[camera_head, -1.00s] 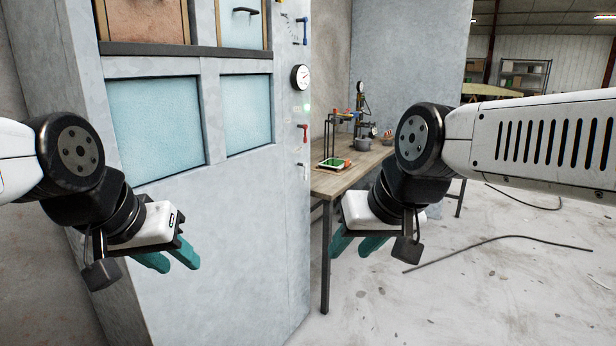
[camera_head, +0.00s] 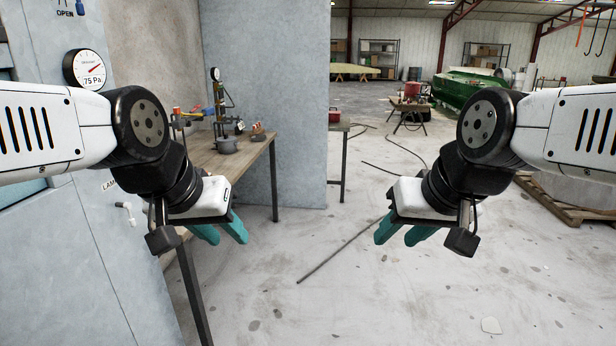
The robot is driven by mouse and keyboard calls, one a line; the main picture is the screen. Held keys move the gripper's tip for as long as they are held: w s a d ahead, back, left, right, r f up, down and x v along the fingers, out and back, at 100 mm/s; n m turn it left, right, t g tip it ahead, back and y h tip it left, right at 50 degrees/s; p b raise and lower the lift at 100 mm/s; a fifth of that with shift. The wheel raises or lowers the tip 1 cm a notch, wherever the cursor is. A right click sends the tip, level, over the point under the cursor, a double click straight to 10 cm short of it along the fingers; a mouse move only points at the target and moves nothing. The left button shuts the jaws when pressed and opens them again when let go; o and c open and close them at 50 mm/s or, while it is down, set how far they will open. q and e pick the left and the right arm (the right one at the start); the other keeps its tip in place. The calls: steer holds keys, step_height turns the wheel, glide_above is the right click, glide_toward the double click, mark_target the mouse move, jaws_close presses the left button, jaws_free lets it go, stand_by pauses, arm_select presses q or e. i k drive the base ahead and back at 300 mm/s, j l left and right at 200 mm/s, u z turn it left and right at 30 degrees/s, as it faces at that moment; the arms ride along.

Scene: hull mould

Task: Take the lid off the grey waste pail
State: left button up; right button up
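No grey waste pail can be made out for certain. A small grey pot (camera_head: 228,145) stands on the wooden workbench (camera_head: 240,165) at left centre; I cannot tell whether it is the pail. My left gripper (camera_head: 226,238) hangs in front of the bench, its teal fingers apart and empty. My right gripper (camera_head: 396,240) hangs over bare floor right of centre, its teal fingers also apart and empty. Neither gripper touches anything.
A grey cabinet with a pressure gauge (camera_head: 85,69) stands close on the left. A grey partition (camera_head: 268,100) is behind the bench. A hose (camera_head: 340,250) lies on the open concrete floor. A green hull (camera_head: 470,90) and a pallet (camera_head: 565,205) are to the right.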

mark_target(226, 139)
steer(key=i+z, duration=0.2)
steer(key=i, duration=1.7)
steer(key=i+u, duration=0.1)
steer(key=i, duration=0.4)
steer(key=i+l+u, duration=0.15)
steer(key=i, duration=0.35)
steer(key=i+l+u, duration=0.1)
steer(key=i, duration=0.4)
steer(key=i+u, duration=0.25)
steer(key=u, duration=0.15)
steer(key=i+l+u, duration=0.1)
steer(key=u, duration=0.3)
steer(key=i+l+u, duration=0.15)
steer(key=i+u, duration=0.2)
steer(key=i+l+u, duration=0.15)
steer(key=u, duration=0.25)
steer(key=i+l+u, duration=0.15)
steer(key=u, duration=0.2)
steer(key=i+l+u, duration=0.15)
steer(key=u, duration=0.15)
steer(key=i+l+u, duration=0.15)
steer(key=u, duration=0.2)
steer(key=l, duration=0.1)
